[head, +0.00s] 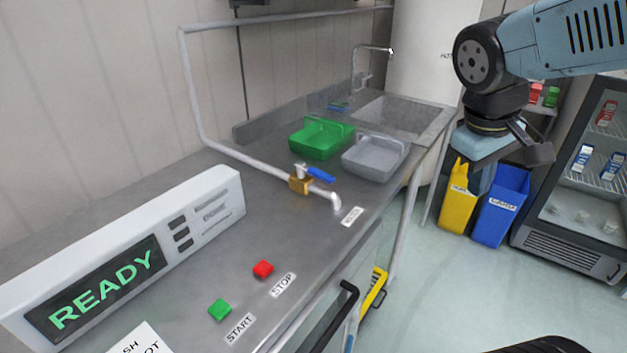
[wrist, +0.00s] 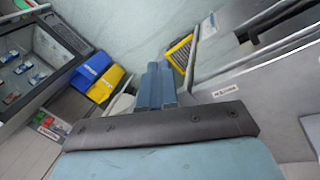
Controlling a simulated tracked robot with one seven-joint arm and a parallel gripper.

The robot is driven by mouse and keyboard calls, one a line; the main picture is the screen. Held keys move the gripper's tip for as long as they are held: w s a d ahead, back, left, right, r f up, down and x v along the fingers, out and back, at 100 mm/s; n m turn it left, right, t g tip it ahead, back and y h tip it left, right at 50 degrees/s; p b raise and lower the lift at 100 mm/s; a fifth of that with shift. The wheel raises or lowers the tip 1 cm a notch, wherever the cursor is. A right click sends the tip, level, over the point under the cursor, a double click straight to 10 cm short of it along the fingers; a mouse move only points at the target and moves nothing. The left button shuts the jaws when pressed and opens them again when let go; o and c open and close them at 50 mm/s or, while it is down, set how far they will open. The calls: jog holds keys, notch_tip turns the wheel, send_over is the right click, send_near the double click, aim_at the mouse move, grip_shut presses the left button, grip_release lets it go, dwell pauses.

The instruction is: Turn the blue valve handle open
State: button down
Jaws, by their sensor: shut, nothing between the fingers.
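The blue valve handle (head: 321,174) sits on top of a brass valve body (head: 300,184) on a pale pipe above the steel counter. The handle points right and slightly toward the front, looking roughly along the pipe. The pipe's bent spout end is just right of it. My gripper (head: 482,178) hangs off the counter's right side, well apart from the handle and pointing downward. The wrist view shows its blue fingers (wrist: 157,88) together and empty. I do not see the valve handle in the wrist view.
A green tray (head: 321,138) and a grey tray (head: 376,158) stand behind the valve, before the sink (head: 400,112). A red button (head: 263,269), green button (head: 219,309) and READY display (head: 215,205) are nearer. Yellow (head: 457,197) and blue bins (head: 500,205) stand on the floor.

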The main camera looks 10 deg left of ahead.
jog(key=w+a+f+n+h, duration=0.3)
jog(key=w+a+n+h, duration=0.1)
jog(key=a+n, duration=0.2)
jog(key=n+t+h, duration=0.3)
jog(key=n+t, duration=1)
jog(key=n, duration=0.4)
send_near(322, 179)
jog(key=x, duration=0.7)
jog(key=shift+w+a+f, duration=0.15)
jog(key=shift+a+f, duration=0.05)
jog(key=shift+a, duration=0.15)
jog(key=shift+w+d+r, duration=0.1)
jog(key=shift+w+d, duration=0.5)
jog(key=shift+d, duration=0.1)
jog(key=shift+s, duration=0.1)
